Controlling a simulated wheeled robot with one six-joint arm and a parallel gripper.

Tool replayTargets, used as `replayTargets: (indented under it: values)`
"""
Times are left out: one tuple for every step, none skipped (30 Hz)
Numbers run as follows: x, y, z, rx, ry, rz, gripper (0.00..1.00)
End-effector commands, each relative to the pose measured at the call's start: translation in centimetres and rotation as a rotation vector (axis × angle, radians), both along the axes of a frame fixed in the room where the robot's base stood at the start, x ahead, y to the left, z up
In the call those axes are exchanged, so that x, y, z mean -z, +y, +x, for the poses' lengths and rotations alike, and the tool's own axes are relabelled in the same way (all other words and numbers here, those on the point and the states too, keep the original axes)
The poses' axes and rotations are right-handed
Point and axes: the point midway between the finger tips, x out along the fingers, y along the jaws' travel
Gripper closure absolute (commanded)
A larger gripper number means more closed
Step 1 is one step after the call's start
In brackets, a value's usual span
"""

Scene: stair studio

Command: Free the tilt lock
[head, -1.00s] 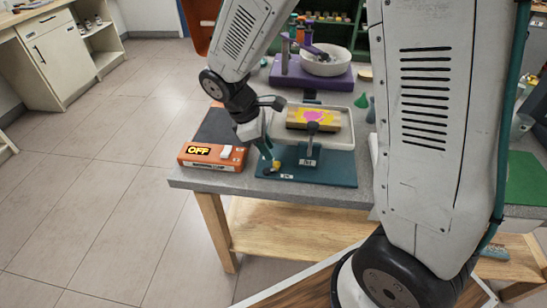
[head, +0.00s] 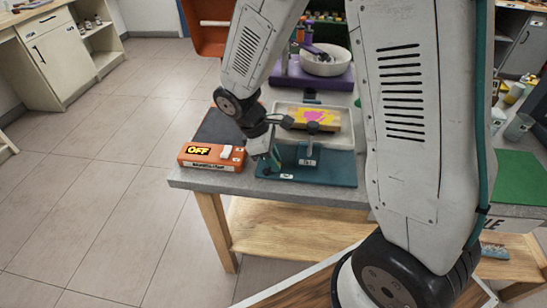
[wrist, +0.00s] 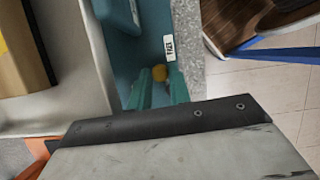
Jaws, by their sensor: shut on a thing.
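A yellow knob (wrist: 160,73) stands on a teal base plate (head: 338,172) at the near edge of the grey table, beside a small white label (wrist: 169,47) whose text I cannot read clearly. My gripper (wrist: 159,92) is shut on the yellow knob, with one teal finger on each side of it in the wrist view. In the head view my gripper (head: 274,165) hides the knob.
An orange unit (head: 205,158) with an OFF display and white switch is close on the left. A purple stand with a white bowl (head: 325,62) is behind the tray. A green mat (head: 520,180) lies far right. Floor is clear at left.

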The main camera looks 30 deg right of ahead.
Motion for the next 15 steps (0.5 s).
replayTargets:
  values:
    - [-0.03, -0.06, -0.07, 0.063, 0.0, 0.0, 1.0]
    - [-0.03, -0.06, -0.13, 0.1, -0.001, 0.001, 1.0]
    - [-0.04, -0.04, -0.23, 0.139, -0.001, 0.001, 1.0]
    - [-0.05, -0.03, -0.29, 0.163, 0.0, 0.0, 1.0]
    - [-0.06, 0.0, -0.34, 0.18, 0.0, 0.0, 1.0]
    - [-0.06, 0.03, -0.37, 0.191, 0.0, 0.0, 1.0]
    - [-0.07, 0.04, -0.37, 0.195, 0.0, 0.0, 1.0]
    - [-0.07, 0.04, -0.37, 0.195, 0.0, 0.0, 1.0]
    - [-0.07, 0.04, -0.37, 0.193, -0.001, -0.001, 1.0]
    - [-0.07, 0.04, -0.37, 0.192, -0.001, 0.0, 1.0]
    - [-0.07, 0.04, -0.37, 0.192, -0.001, 0.0, 1.0]
    - [-0.07, 0.04, -0.37, 0.192, -0.001, 0.0, 1.0]
    - [-0.07, 0.05, -0.37, 0.192, -0.001, 0.0, 1.0]
    - [-0.07, 0.04, -0.37, 0.191, 0.0, 0.0, 0.75]
    - [-0.07, 0.04, -0.37, 0.191, -0.001, -0.001, 0.72]
